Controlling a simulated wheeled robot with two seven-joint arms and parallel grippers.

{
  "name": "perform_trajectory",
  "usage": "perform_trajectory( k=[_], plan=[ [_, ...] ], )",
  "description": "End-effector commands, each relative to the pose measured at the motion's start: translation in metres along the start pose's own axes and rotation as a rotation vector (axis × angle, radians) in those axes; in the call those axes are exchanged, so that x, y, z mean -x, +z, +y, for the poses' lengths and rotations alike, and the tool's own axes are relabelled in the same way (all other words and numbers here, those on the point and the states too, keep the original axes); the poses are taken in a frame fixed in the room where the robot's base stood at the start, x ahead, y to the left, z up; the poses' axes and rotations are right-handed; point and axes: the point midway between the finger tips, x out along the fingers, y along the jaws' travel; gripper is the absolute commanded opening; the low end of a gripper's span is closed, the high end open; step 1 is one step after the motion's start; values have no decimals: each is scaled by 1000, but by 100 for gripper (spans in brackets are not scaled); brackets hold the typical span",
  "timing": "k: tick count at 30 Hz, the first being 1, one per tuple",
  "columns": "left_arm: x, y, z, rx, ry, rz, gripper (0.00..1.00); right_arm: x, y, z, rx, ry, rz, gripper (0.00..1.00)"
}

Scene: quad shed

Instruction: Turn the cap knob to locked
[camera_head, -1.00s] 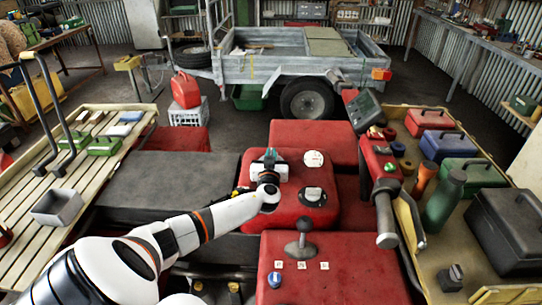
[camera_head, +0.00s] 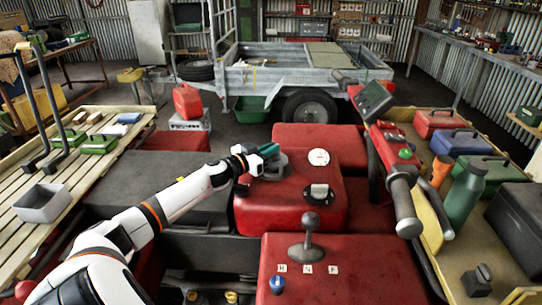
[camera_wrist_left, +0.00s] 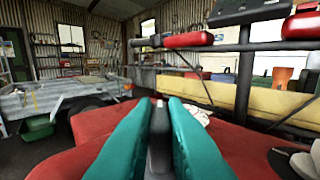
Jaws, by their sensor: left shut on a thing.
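The cap knob is a dark grey upright grip on a round grey cap (camera_head: 270,168) on top of the red body block (camera_head: 262,212). My left gripper (camera_head: 268,152) reaches in from the left, with its teal fingers over the cap. In the left wrist view the dark grey grip (camera_wrist_left: 159,138) stands between the two teal fingers (camera_wrist_left: 159,130), which are shut on it. The fingers hide much of the knob, and I cannot read any lock mark on it. My right gripper is in neither view.
A white round dial (camera_head: 318,157) and a black-and-silver switch (camera_head: 319,191) sit right of the cap. A gear lever (camera_head: 310,228) and a blue knob (camera_head: 277,282) stand in front. The handlebar (camera_head: 400,200) rises at the right. A grey trailer (camera_head: 255,78) stands behind.

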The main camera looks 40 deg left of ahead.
Motion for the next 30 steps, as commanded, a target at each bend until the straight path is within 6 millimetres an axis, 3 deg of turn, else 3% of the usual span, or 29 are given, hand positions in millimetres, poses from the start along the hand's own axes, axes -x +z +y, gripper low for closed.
perform_trajectory(
  k=[15,30],
  plan=[
    [-3,-3,10,-5,-452,-3,0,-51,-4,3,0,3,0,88],
    [-4,-2,10,0,-658,2,0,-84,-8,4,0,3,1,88]
  ],
)
